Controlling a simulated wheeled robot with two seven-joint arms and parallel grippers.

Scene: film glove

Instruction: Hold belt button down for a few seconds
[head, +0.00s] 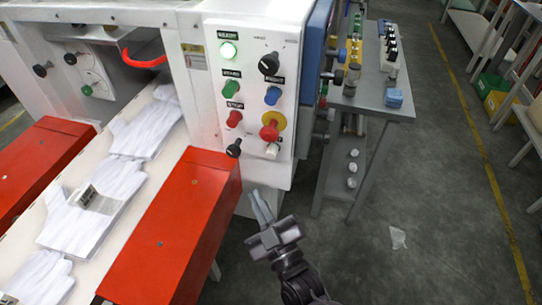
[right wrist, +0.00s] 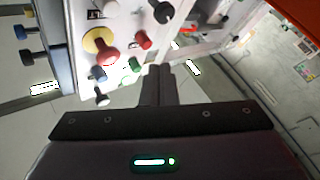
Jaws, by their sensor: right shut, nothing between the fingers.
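A larger red button with a yellow collar (head: 270,129) sits above the white one. My right gripper (head: 262,206) is shut and empty, below the panel's lower edge and apart from it. In the right wrist view its fingers (right wrist: 157,76) point toward the panel, which appears upside down. My left gripper is not in view.
Red covers (head: 172,235) flank a belt with white gloves (head: 90,211) at left. A grey table (head: 368,103) with small items stands behind right. Floor at right is mostly clear.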

